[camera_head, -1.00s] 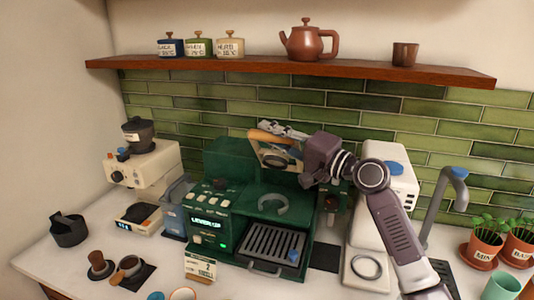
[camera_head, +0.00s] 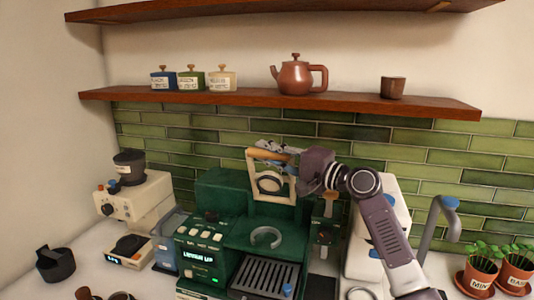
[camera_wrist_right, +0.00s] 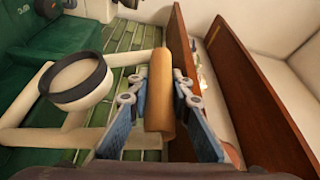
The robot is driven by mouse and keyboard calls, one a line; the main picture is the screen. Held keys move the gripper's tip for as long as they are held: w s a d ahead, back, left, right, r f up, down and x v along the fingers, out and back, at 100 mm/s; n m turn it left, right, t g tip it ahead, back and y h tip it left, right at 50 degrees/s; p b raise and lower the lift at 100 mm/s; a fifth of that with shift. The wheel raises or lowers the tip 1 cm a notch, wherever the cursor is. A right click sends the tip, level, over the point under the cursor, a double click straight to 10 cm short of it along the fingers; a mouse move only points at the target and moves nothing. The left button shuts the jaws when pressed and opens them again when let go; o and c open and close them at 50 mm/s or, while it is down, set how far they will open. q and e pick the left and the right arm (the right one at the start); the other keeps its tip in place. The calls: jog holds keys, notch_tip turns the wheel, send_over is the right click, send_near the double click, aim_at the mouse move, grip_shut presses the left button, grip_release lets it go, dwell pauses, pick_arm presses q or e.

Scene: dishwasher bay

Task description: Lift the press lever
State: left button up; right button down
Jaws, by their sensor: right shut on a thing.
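The press lever (camera_head: 293,187) is a cream frame on top of the green espresso machine (camera_head: 224,190), standing nearly upright. A dark-rimmed round part (camera_head: 269,182) sits inside the frame. Its wooden handle (camera_head: 262,155) lies across the top. My right gripper (camera_head: 276,150) reaches in from the right and is shut on the handle. In the right wrist view the handle (camera_wrist_right: 160,92) lies between the two blue finger pads (camera_wrist_right: 162,118). The machine's screen (camera_head: 197,257) appears to read "LEVER UP". My left gripper is not in view.
A wooden shelf (camera_head: 350,104) with a teapot (camera_head: 297,78), a cup (camera_head: 393,88) and canisters runs above the lever. A cream grinder (camera_head: 130,205) stands left. A grey tap (camera_head: 435,230) and potted plants (camera_head: 480,270) stand right.

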jog(key=c, duration=1.7)
grip_release()
jog(key=shift+s, duration=0.1)
jog(key=shift+c, duration=0.2)
jog(key=v, duration=1.2)
